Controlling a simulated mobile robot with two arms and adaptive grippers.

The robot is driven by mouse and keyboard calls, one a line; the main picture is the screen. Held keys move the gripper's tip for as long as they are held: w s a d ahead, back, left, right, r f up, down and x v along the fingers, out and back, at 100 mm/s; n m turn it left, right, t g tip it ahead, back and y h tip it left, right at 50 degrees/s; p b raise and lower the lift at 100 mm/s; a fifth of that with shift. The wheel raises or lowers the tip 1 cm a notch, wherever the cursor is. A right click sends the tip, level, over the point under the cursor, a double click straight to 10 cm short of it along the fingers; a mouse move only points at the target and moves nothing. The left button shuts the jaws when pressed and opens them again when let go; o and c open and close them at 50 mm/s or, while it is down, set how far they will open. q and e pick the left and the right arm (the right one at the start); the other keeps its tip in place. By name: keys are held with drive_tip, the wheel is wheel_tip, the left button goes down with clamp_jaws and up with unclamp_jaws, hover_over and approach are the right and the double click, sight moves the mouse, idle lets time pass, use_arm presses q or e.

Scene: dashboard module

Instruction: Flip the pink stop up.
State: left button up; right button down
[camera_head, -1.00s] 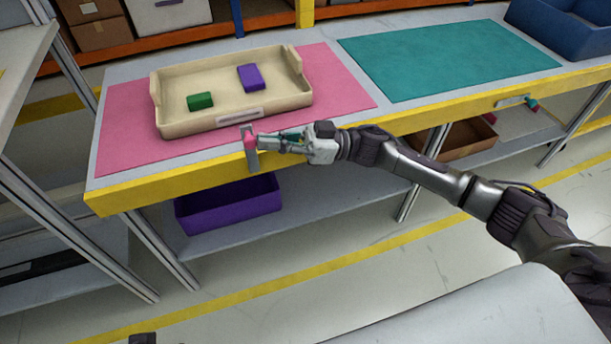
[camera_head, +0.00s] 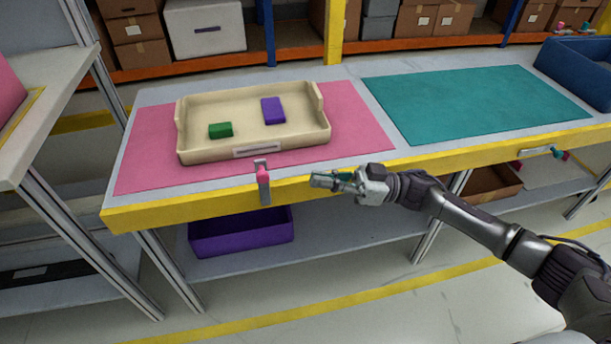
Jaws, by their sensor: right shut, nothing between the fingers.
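The pink stop (camera_head: 263,178) is a small pink piece on a grey bracket at the yellow front edge of the table, in front of the tray. The bracket stands roughly vertical, with its grey top reaching above the edge. The pink part's exact angle is too small to tell. My right gripper (camera_head: 324,181) is shut and empty. It is to the right of the stop, near the yellow edge, with a clear gap between them. My left gripper is out of view.
A beige tray (camera_head: 188,156) with a green block (camera_head: 221,130) and a purple block (camera_head: 273,110) sits on a pink mat (camera_head: 143,172). A teal mat (camera_head: 470,100) lies to the right. A purple bin (camera_head: 240,237) stands on the shelf below.

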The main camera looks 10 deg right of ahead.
drive_tip(key=d, duration=0.6)
drive_tip(key=shift+s+f, duration=0.35)
drive_tip(key=shift+f, duration=0.1)
